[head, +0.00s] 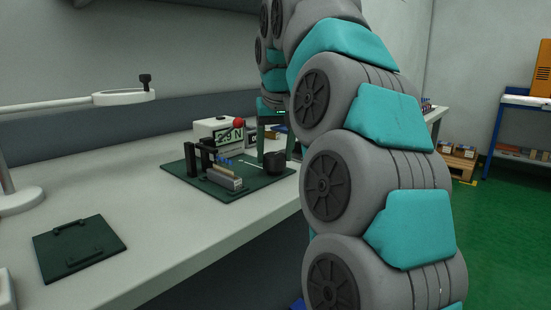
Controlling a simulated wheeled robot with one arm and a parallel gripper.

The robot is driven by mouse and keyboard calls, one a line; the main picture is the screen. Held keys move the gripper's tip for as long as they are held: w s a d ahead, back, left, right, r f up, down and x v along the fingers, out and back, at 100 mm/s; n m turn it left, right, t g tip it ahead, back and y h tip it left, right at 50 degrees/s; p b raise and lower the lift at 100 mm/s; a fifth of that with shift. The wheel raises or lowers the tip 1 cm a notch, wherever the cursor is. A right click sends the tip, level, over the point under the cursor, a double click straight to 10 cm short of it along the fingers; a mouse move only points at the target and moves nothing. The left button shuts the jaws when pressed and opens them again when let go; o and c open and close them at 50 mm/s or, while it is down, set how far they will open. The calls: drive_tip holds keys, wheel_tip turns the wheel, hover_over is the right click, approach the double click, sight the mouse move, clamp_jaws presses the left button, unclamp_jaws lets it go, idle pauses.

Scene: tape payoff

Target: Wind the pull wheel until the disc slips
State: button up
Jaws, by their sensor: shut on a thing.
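A dark green base board (235,194) on the bench carries the tape rig. A dark round wheel (275,164) stands at its right side, and I take it for the pull wheel. My gripper (275,152) reaches down over this wheel from behind, shut on it. The fingertip contact is small and partly hidden. Black posts (191,160) and a grey block (224,180) stand left of the wheel. A thin light strip runs towards the wheel. I cannot make out the disc. A white force meter (207,126) behind shows a reading that looks like 2.9 N.
A red dome (239,123) sits by the meter. A green plate with handles (78,246) lies at the front left. A lamp with a ring head (124,97) stands at the left. My arm fills the right middle. The bench between plate and board is clear.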

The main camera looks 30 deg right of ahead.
drive_tip(key=m+h+b, duration=0.1)
drive_tip(key=m, duration=0.2)
drive_tip(key=shift+w+m+g, duration=0.1)
drive_tip(key=shift+m+g, duration=0.2)
drive_tip(key=shift+m, duration=0.1)
drive_tip(key=m+g+h+p, duration=0.1)
drive_tip(key=m, duration=0.1)
drive_tip(key=shift+a+r+m, duration=0.1)
drive_tip(key=shift+m, duration=0.3)
drive_tip(key=shift+m+p, duration=0.3)
drive_tip(key=shift+m, duration=0.4)
drive_tip(key=shift+g, duration=0.3)
drive_tip(key=o, duration=1.4)
drive_tip(key=shift+h, duration=0.3)
drive_tip(key=shift+c, duration=0.2)
drive_tip(key=shift+a, duration=0.1)
